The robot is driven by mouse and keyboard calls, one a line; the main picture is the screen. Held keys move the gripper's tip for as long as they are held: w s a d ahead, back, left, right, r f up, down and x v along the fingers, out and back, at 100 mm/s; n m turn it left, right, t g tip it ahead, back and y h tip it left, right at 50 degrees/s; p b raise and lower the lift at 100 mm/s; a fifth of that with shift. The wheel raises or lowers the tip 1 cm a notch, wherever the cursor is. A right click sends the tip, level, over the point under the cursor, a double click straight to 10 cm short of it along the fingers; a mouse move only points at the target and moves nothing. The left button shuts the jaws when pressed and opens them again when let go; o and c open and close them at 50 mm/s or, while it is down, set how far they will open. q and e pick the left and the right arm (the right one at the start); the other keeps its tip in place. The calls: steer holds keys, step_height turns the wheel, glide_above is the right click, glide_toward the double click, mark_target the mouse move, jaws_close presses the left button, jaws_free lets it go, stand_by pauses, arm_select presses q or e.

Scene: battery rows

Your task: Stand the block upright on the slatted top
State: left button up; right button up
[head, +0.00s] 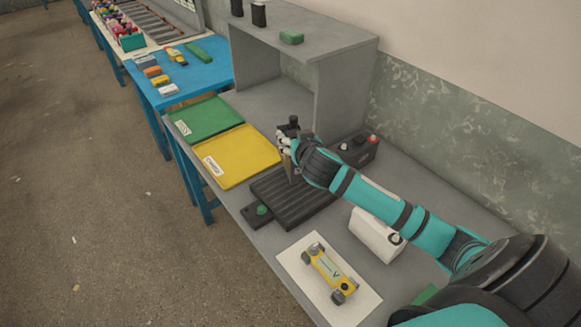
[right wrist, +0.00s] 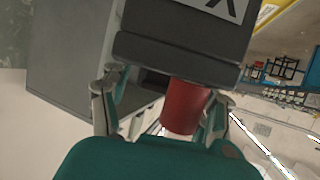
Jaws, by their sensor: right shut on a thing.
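My right gripper (head: 287,148) is above the far part of the dark slatted top (head: 278,205), by the grey shelf. In the right wrist view the gripper (right wrist: 162,108) is shut on the block, a dark grey block (right wrist: 175,48) with a white label marked with a dark X. A red round part (right wrist: 185,108) shows between the fingers, just below the block in the picture. In the head view the gripper largely hides the block. I cannot tell there whether it touches the slats. My left gripper is not in view.
A dark battery-like box (head: 358,150) with a red knob is beyond the gripper. A white box (head: 375,235) stands under my right arm. Yellow (head: 237,157) and green (head: 203,120) trays lie left. A yellow toy car (head: 330,270) sits on a white sheet in front.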

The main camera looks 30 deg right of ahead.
steer(key=f, duration=0.2)
steer(key=s+f, duration=0.1)
steer(key=shift+a+f, duration=0.25)
steer(key=shift+f, duration=0.15)
steer(key=shift+w+f, duration=0.1)
steer(key=shift+f, duration=0.25)
steer(key=shift+w+f+p, duration=0.1)
steer(key=shift+f+p, duration=0.2)
steer(key=shift+f, duration=0.05)
step_height(320, 180, down, 3)
steer(key=shift+r, duration=0.1)
steer(key=shift+f, duration=0.35)
steer(key=o, duration=1.4)
steer(key=shift+s+f, duration=0.2)
steer(key=shift+f, duration=0.05)
steer(key=shift+o, duration=1.3)
steer(key=shift+r, duration=0.1)
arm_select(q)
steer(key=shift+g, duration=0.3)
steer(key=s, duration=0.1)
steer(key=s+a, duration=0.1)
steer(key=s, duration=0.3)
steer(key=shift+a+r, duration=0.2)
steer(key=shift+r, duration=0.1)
arm_select(e)
steer(key=shift+o, duration=0.3)
